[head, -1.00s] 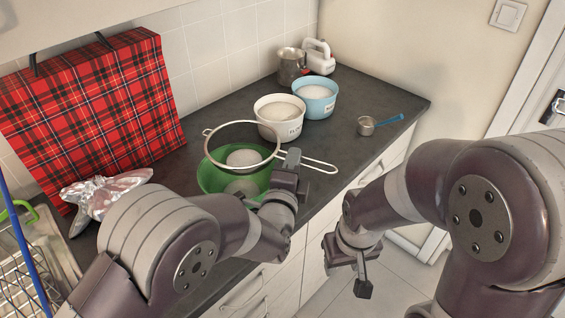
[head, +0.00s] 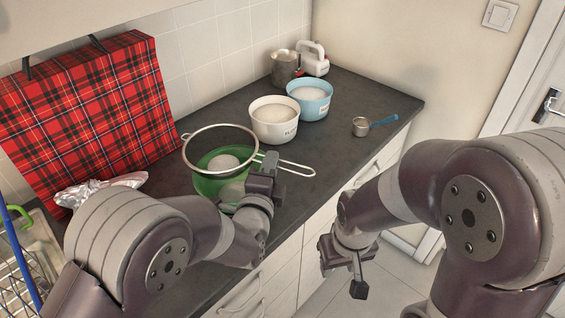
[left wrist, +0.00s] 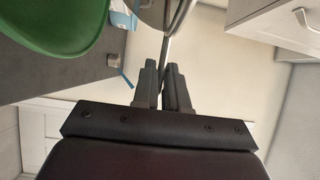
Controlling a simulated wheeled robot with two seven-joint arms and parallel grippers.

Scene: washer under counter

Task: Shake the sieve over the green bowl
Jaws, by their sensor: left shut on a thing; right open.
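The sieve (head: 189,137) has a round wire rim and a long looped handle. My left gripper (head: 267,163) is shut on the handle, which also shows between the fingertips in the left wrist view (left wrist: 177,28). The sieve's rim is above the green bowl (head: 207,187), offset a little toward the left. A white mound (head: 223,163) shows through the rim, and more white shows lower down; I cannot tell how much lies in the sieve or in the bowl. The green bowl also fills the upper left of the left wrist view (left wrist: 55,25). My right gripper (head: 344,268) is open and empty, out past the counter's front edge.
A white flour bowl (head: 275,132) and a blue bowl (head: 313,108) stand behind the sieve. A measuring cup (head: 361,127) with a blue handle lies to the right. Crumpled foil (head: 95,190) and a dish rack (head: 20,265) are at left. The right counter is mostly clear.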

